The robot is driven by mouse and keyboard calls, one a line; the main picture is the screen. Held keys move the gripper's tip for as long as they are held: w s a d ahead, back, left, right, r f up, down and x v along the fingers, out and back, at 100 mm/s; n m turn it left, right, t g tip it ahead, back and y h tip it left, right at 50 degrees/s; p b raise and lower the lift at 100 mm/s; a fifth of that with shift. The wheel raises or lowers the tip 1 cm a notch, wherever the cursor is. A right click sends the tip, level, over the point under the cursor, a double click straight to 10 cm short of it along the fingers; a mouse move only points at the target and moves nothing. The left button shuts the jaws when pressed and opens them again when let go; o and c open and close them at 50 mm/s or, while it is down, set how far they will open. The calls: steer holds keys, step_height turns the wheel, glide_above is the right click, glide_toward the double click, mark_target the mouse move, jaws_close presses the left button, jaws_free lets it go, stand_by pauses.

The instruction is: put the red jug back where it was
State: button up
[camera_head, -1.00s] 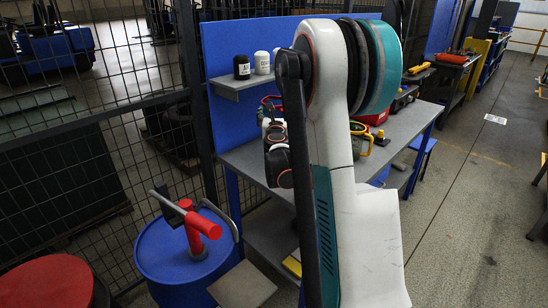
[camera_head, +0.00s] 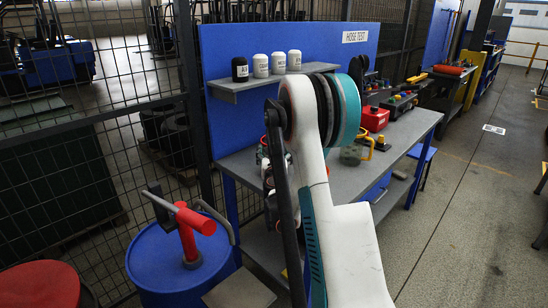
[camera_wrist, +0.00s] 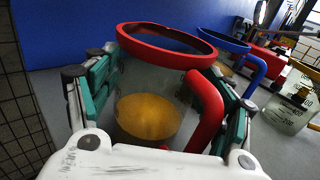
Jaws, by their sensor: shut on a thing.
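The red jug (camera_wrist: 150,88) is clear-walled with a red rim and red handle, and amber shows low inside it. It fills the middle of the wrist view. My gripper (camera_wrist: 172,82) is shut on it, with teal-and-grey fingers on both sides of its body. In the head view my arm hides most of the gripper and jug. I cannot tell whether the jug's base touches the bench. A blue-rimmed jug (camera_wrist: 224,40) with a blue handle stands just behind it. A clear jug with a yellow handle (camera_wrist: 291,102) is to the right.
The grey bench (camera_head: 405,140) carries a red can (camera_head: 374,118) and several tools to the right. A shelf (camera_head: 270,84) with several small jars hangs on the blue back panel (camera_head: 228,50). A blue drum (camera_head: 165,262) with a red-handled fitting (camera_head: 187,225) stands front left, beside wire mesh.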

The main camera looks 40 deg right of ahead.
steer(key=shift+f, duration=0.1)
steer(key=o, duration=1.2)
steer(key=shift+s+a, duration=0.25)
steer(key=shift+s, duration=0.05)
steer(key=p+v, duration=0.2)
steer(key=v, duration=0.4)
steer(key=shift+s+a, duration=0.25)
steer(key=shift+s, duration=0.05)
